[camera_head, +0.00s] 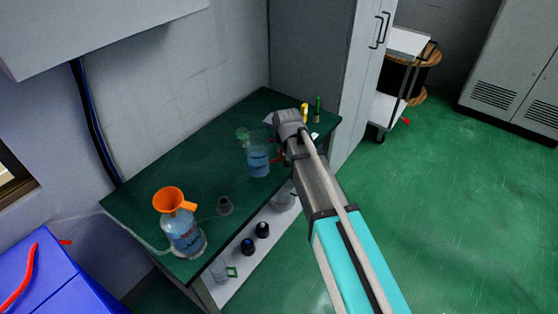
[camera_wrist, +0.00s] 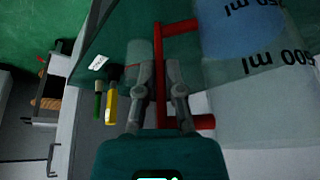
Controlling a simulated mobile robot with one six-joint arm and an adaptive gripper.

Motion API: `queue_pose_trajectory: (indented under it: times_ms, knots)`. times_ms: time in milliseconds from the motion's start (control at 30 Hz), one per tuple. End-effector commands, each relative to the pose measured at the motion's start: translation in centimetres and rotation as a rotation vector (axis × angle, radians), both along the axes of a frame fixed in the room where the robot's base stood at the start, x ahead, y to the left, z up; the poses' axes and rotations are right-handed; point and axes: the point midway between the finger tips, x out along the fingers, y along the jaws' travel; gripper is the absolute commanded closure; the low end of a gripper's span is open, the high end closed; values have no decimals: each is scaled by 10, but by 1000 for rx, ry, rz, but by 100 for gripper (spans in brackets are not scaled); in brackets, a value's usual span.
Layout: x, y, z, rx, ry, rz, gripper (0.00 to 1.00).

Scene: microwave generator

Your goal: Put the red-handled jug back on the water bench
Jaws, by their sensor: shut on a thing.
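The red-handled jug (camera_head: 258,163) is clear plastic with blue contents or a blue print, and appears upright over the green top of the bench (camera_head: 150,205). I cannot tell whether its base touches the bench. In the wrist view the jug (camera_wrist: 255,95) fills the right side, with ml marks on its wall. Its red handle (camera_wrist: 161,50) runs between the two fingers of my gripper (camera_wrist: 159,85), which are shut on it. In the head view my gripper (camera_head: 281,150) is at the jug's right side, partly hidden by my wrist.
Yellow (camera_head: 304,112) and green (camera_head: 318,108) handled tools are at the far right corner. A lower shelf (camera_head: 245,265) holds several vessels. A tall cabinet (camera_head: 335,60) stands behind.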

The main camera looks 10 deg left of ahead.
Motion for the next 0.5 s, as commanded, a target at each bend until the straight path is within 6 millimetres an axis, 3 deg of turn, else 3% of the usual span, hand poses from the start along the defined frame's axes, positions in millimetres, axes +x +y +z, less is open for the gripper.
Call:
queue_pose_trajectory:
  times_ms: [500]
  knots:
    - [6,3,-7,1,-1,0,100]
